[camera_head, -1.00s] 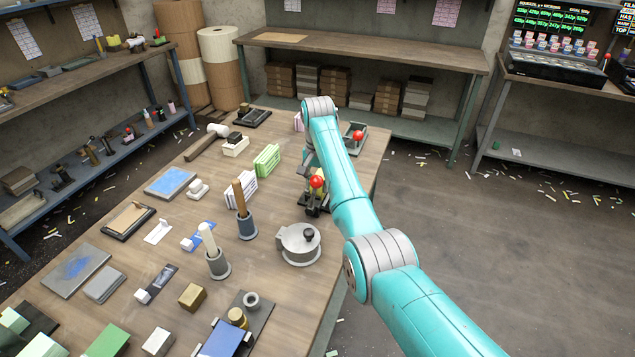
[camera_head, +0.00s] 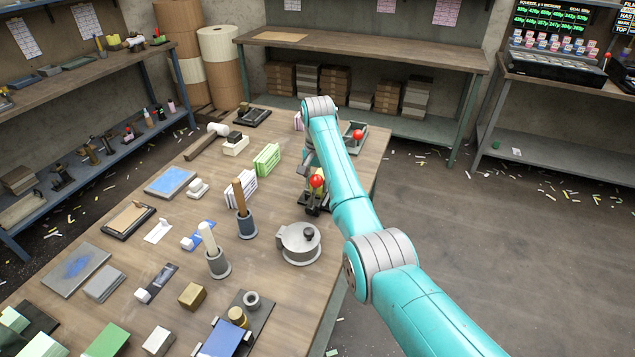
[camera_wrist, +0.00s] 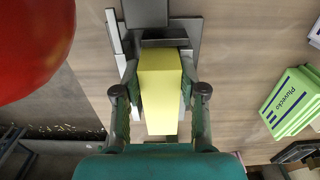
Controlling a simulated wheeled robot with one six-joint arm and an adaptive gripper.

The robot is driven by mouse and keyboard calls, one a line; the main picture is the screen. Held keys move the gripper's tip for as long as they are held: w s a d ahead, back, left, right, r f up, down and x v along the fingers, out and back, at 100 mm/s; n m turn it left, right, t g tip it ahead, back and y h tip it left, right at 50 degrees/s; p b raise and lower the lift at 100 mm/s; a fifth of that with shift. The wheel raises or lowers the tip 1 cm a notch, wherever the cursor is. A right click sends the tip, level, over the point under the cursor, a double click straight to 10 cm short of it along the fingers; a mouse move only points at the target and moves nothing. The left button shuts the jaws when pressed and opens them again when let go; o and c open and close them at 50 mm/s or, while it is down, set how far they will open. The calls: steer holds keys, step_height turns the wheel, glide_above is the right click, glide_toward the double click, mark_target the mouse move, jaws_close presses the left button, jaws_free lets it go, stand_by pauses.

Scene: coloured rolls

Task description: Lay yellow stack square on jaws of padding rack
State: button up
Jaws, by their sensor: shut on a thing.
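The yellow stack (camera_wrist: 160,85) is a long yellow block in the middle of the wrist view. My gripper (camera_wrist: 161,95) is shut on it, with one finger on each long side. The padding rack (camera_wrist: 150,38), dark grey with metal plates, lies under and beyond the stack's far end. The stack looks roughly in line with it. I cannot tell whether the stack rests on the jaws or hangs just above. In the head view the dark rack base (camera_head: 314,207) shows beneath a red ball knob (camera_head: 317,181); my arm hides most of the gripper and stack.
The red knob looms close at the wrist view's upper left (camera_wrist: 32,45). Green-and-white pads labelled Pluvecko (camera_wrist: 292,102) stand to the right. In the head view a round grey lidded pot (camera_head: 299,244) and a cup with a wooden handle (camera_head: 246,222) stand nearby.

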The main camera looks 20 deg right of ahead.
stand_by(0.4)
steer(key=o, duration=1.6)
steer(key=shift+r, duration=0.1)
steer(key=shift+r, duration=2.85)
steer(key=shift+d, duration=0.1)
